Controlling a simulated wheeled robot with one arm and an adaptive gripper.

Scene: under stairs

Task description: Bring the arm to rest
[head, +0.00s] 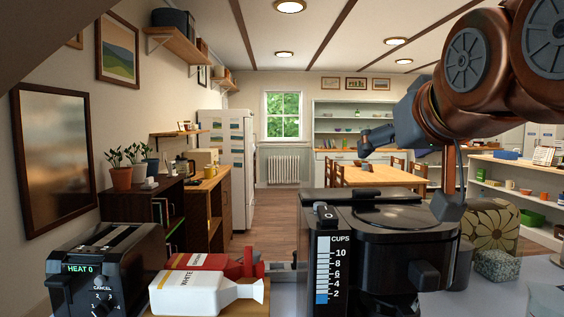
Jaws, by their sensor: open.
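My arm reaches in from the upper right of the head view, with copper-brown links and grey joint caps. My gripper (363,142) is at its end, dark blue-grey, pointing left, above and behind the black coffee maker (385,245). Its fingers are apart and nothing shows between them. Part of the arm is hidden or cut off by the frame's right and top edges.
A patterned rounded object (490,225) and a grey speckled block (497,265) are at right. Beyond is a wooden table (380,177) with open floor to its left.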

